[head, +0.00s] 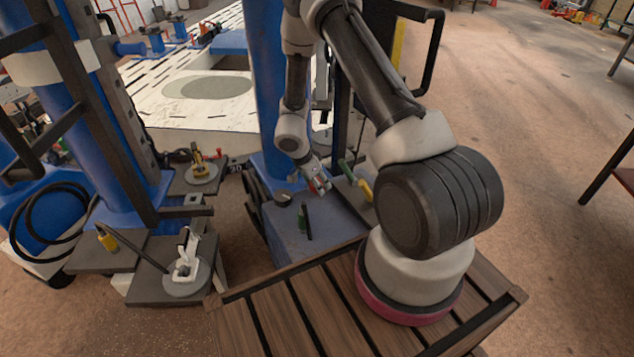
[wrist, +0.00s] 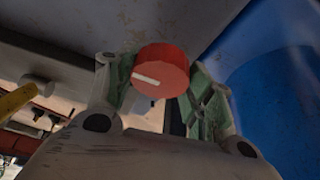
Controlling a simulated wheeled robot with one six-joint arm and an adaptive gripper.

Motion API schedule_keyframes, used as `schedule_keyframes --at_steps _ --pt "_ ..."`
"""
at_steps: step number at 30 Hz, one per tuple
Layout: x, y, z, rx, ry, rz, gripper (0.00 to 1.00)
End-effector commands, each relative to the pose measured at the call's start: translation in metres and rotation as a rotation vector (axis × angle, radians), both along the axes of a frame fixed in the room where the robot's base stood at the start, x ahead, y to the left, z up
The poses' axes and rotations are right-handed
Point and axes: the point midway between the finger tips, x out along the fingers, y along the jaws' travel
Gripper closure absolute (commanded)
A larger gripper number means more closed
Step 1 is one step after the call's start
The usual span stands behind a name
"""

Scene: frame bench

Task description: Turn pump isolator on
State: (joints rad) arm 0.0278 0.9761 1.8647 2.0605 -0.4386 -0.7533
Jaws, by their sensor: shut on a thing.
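The pump isolator shows as a red round knob (wrist: 161,72) with a white pointer line in the wrist view. The line lies nearly level in that picture, tilted slightly down to the right. My gripper (wrist: 160,85) is shut on the knob, with one green-padded finger on each side of it. The mount behind the knob is mostly hidden, and I cannot read any on or off marks.
A blue column (head: 264,80) stands close beside my gripper. A blue base plate (head: 290,232) with dark tools lies below. A yellow-handled thing (head: 365,190) is just right of the gripper. Open brown floor (head: 540,110) lies to the right.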

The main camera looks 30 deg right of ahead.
Motion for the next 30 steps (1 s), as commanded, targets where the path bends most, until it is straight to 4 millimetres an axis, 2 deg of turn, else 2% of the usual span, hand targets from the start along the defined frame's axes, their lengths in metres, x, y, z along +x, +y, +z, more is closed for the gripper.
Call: schedule_keyframes --at_steps 4,5,8,20,23,30 --pt "0.0 0.0 0.0 0.0 -0.002 -0.001 0.71" --pt "0.0 0.0 0.0 0.0 -0.002 -0.001 0.42" --pt "0.0 0.0 0.0 0.0 -0.001 -0.001 0.26" --pt "0.0 0.002 0.006 -0.001 -0.002 0.002 0.26" --pt "0.0 0.008 0.019 0.0 -0.004 0.001 0.26" --pt "-0.004 0.028 0.069 0.0 -0.005 0.001 0.26"
